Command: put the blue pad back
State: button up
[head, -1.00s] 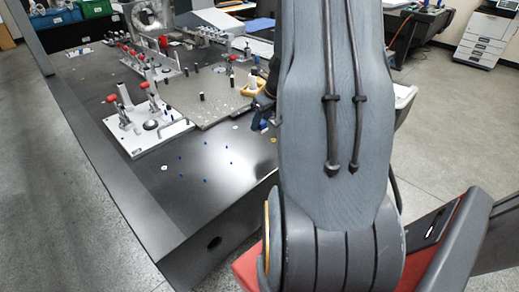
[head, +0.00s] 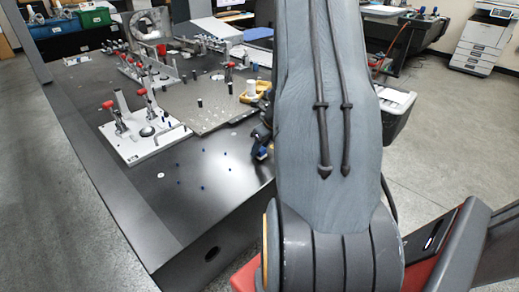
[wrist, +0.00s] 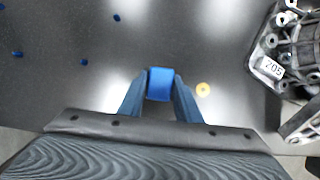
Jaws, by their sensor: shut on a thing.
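My gripper (wrist: 160,88) is in the wrist view, its two blue-grey fingers shut on a blue pad (wrist: 160,84) over the dark table (wrist: 110,85). The gap between the pad and the tabletop cannot be judged. Several small blue spots (wrist: 84,61) lie on the table left of the pad; they also show in the head view (head: 203,187). In the head view my arm hides most of the gripper and the pad.
A metal casting labelled 205 (wrist: 285,70) stands at the right of the wrist view. In the head view, a white fixture plate with red-handled clamps (head: 140,135) and a grey plate with pegs (head: 205,115) stand farther back. The table's front part is mostly clear.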

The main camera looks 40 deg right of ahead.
jog(key=shift+f, duration=0.15)
jog(key=o, duration=1)
